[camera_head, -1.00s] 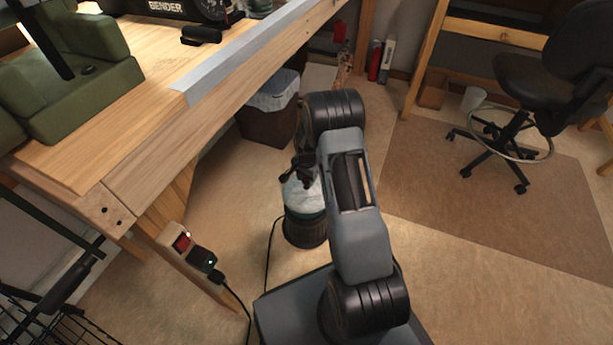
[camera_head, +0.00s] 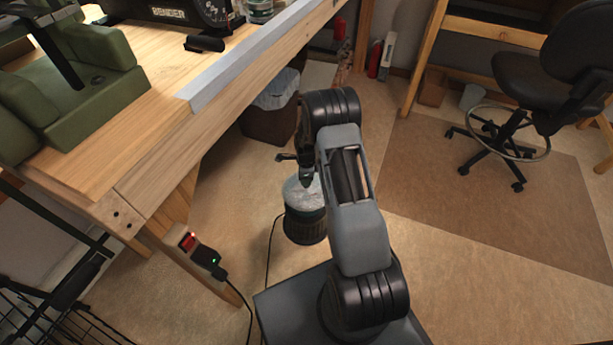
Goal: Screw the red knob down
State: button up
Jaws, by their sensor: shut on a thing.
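My gripper (camera_head: 304,180) is small and dark at the end of my arm. It points down at the pale top of a dark round canister (camera_head: 305,228) on the floor. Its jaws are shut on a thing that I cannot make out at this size. I cannot pick out the red knob; it may be hidden by my gripper and wrist. I cannot tell whether my gripper touches the canister's top.
A wooden workbench (camera_head: 160,165) with a metal edge stands at left. A power switch box (camera_head: 190,243) with a cable is at its leg. A lined bin (camera_head: 272,115) stands under the bench. A swivel chair (camera_head: 540,80) is at right. Floor between is clear.

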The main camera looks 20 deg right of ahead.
jog(key=m, duration=0.5)
jog(key=shift+m+p, duration=0.3)
jog(key=m, duration=0.5)
jog(key=shift+m, duration=0.5)
jog(key=o, duration=0.9)
jog(key=shift+o, duration=0.2)
notch_tip(320, 180, up, 14)
jog(key=p, duration=0.5)
jog(key=shift+f, duration=0.1)
